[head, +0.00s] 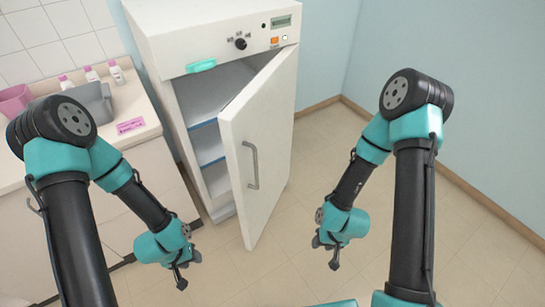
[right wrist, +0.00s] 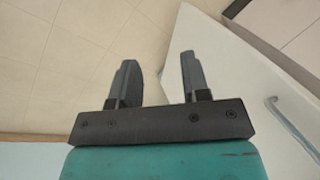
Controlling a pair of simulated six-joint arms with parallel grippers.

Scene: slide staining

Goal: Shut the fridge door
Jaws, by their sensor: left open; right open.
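The white fridge (head: 170,32) stands against the back wall in the head view, with blue-edged shelves showing inside. Its door (head: 262,140) hangs partly open, hinged on the right, with its free edge toward me. A grey bar handle (head: 252,166) is on the door's outer face. My left gripper (head: 183,277) is open and empty, low and left of the door. My right gripper (head: 334,262) is open and empty, to the right of the door and apart from it. In the right wrist view, its two fingers (right wrist: 158,80) are spread, with the door (right wrist: 235,75) and handle (right wrist: 292,125) at the right.
A counter (head: 150,125) on the left holds a grey container (head: 95,100), a pink container (head: 14,100), several bottles (head: 116,72) and a pink label (head: 130,125). Tiled floor (head: 290,235) lies clear between the door and my right arm. A blue wall (head: 480,110) bounds the right.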

